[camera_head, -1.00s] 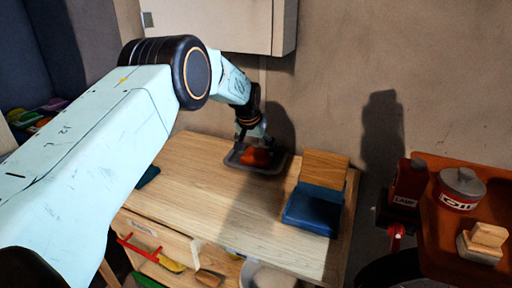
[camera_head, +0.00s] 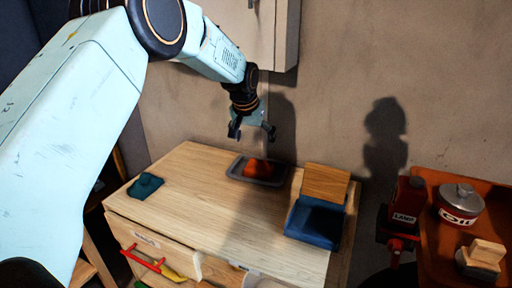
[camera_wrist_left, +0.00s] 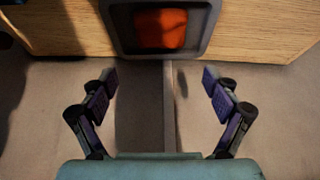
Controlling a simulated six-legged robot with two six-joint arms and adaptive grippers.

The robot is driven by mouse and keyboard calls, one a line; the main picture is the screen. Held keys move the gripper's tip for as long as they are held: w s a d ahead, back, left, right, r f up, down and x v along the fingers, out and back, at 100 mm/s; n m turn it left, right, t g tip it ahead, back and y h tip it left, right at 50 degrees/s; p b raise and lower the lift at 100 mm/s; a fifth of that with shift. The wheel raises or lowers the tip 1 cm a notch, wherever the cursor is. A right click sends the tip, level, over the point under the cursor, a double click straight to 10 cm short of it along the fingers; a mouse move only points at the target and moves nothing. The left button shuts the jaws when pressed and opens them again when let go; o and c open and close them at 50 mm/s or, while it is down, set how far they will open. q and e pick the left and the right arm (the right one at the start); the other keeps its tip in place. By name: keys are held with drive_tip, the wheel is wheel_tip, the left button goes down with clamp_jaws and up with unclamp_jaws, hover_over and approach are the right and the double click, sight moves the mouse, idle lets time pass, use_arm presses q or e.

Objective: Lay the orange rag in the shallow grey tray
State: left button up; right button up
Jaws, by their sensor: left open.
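The orange rag (camera_head: 258,168) lies in the shallow grey tray (camera_head: 236,170) at the back of the wooden worktop. In the left wrist view the rag (camera_wrist_left: 160,28) shows as a bunched orange patch inside the dark tray rim (camera_wrist_left: 121,30). My left gripper (camera_head: 252,132) is above the tray, apart from the rag, with its fingers spread and nothing between them. Its two open fingers also show in the left wrist view (camera_wrist_left: 160,88). My right gripper is not in view.
A blue box with a wooden block (camera_head: 325,183) stands right of the tray. A teal cloth (camera_head: 146,186) lies at the worktop's left. An orange shelf at right holds an oil tin (camera_head: 460,204) and a brush-like block (camera_head: 482,258). The worktop's middle is clear.

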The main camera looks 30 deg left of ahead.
sight(258, 161)
use_arm(q)
drive_tip(key=shift+v, duration=1.05)
drive_tip(key=b+x, duration=0.2)
drive_tip(key=x, duration=1)
drive_tip(key=shift+f, duration=0.25)
drive_tip(key=shift+r, duration=0.55)
drive_tip(key=shift+w+r, duration=0.1)
drive_tip(key=shift+r, duration=0.3)
drive_tip(key=shift+r+p, duration=0.3)
drive_tip(key=shift+r, duration=0.3)
drive_tip(key=shift+f, duration=0.15)
